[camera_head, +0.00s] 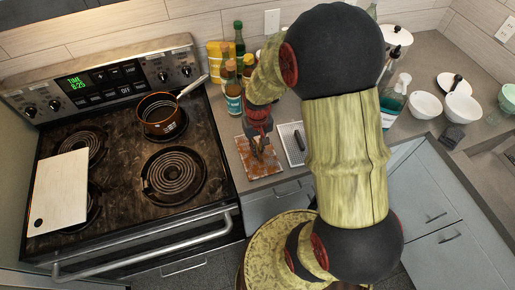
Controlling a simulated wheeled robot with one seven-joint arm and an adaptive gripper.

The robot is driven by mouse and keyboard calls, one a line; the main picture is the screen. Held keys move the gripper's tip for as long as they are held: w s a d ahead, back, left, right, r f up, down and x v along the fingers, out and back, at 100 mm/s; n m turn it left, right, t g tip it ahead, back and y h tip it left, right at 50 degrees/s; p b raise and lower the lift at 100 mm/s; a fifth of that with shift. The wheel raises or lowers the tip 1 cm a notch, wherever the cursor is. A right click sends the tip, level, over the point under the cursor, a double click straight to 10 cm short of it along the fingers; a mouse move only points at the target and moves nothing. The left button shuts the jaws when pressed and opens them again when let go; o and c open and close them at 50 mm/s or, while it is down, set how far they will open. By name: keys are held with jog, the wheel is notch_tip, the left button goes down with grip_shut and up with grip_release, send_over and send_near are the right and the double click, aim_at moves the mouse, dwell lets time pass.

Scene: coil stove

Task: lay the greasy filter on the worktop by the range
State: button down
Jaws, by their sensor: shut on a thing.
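The greasy filter (265,169) is a flat brown, stained panel at the worktop's front edge, just right of the range (120,150). My gripper (259,151) points down over the filter's middle and is shut on it. The filter looks level and on or very close to the worktop (228,136); I cannot tell whether it touches. A clean grey mesh filter (293,144) lies just to its right, partly behind my arm.
A copper pot (161,119) sits on a rear coil and a white board (59,188) lies over the left coils. Bottles (233,103) stand behind the filter. White bowls (425,106) are at the right. My arm hides the middle of the worktop.

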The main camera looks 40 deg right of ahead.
jog(key=shift+f, duration=0.2)
jog(key=c, duration=2)
grip_release()
jog(key=shift+o, duration=0.5)
jog(key=s+a+r+n+t+p, duration=0.1)
jog(key=a+r, duration=0.2)
jog(key=r, duration=0.9)
jog(key=s+a+r+t+p, duration=0.1)
jog(key=s+a+r, duration=0.15)
jog(key=r, duration=0.85)
jog(key=s+a+r+n+t, duration=0.2)
jog(key=s+a+r+t, duration=0.1)
jog(key=s+a+r, duration=0.3)
notch_tip(320, 180, up, 2)
jog(key=s, duration=0.2)
jog(key=shift+s+a+r+t, duration=0.2)
jog(key=shift+s+a+t, duration=0.1)
jog(key=shift+s, duration=0.1)
jog(key=shift+f, duration=0.1)
